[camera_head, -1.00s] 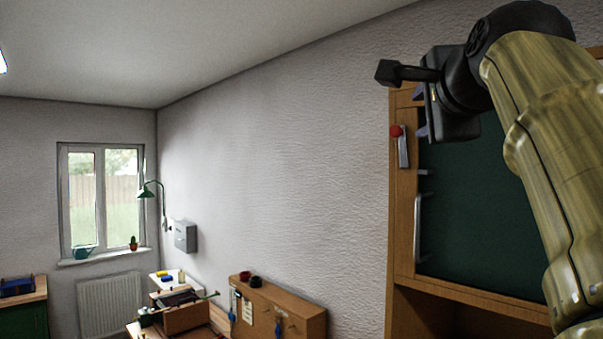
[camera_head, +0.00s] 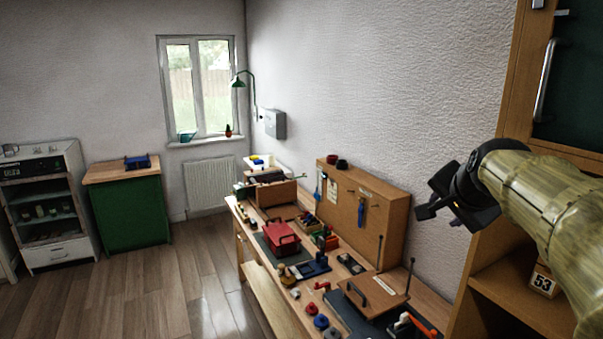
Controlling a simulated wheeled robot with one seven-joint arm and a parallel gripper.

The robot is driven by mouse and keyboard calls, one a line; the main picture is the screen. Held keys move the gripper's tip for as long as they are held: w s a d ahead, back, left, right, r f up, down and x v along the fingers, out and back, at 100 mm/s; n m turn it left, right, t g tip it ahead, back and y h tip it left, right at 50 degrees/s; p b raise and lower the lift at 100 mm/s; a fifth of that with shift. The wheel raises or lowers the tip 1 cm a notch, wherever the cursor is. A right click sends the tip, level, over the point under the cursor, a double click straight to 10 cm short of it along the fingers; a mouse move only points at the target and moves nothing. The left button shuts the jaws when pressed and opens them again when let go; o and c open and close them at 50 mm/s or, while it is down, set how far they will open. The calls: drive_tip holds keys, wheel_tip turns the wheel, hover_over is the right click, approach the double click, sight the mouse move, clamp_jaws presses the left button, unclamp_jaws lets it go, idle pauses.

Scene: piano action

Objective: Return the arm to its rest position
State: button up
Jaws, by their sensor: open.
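My gripper (camera_head: 428,200) is at the right of the head view, at the end of my tan arm. It hangs in the air in front of the wall, above the right end of the workbench (camera_head: 262,285). Its dark fingers point left, and I see nothing between them. Part of the gripper is in shadow, and the rest of my arm runs out of view at the lower right.
A wooden cabinet (camera_head: 491,205) with a green door panel and a shelf stands close beside my arm. The bench holds a red box (camera_head: 283,238), a pegboard box (camera_head: 362,213) and several tools. Open wooden floor (camera_head: 165,295) lies left of the bench.

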drive_tip(key=s+a+f+n+g+y+b, duration=0.1)
drive_tip(key=s+a+f+n+g+b, duration=0.2)
drive_tip(key=f, duration=1)
drive_tip(key=s+a+f+n+g+b, duration=0.1)
drive_tip(key=s+a+f+n+b, duration=0.25)
drive_tip(key=f, duration=0.95)
drive_tip(key=s+a+f+n+g+b, duration=0.1)
drive_tip(key=s+a+f+n+g, duration=0.2)
drive_tip(key=s+f, duration=0.7)
wheel_tip(320, 180, down, 4)
drive_tip(key=shift+a+n+y, duration=0.3)
drive_tip(key=shift+a+n, duration=0.85)
drive_tip(key=shift+a, duration=0.1)
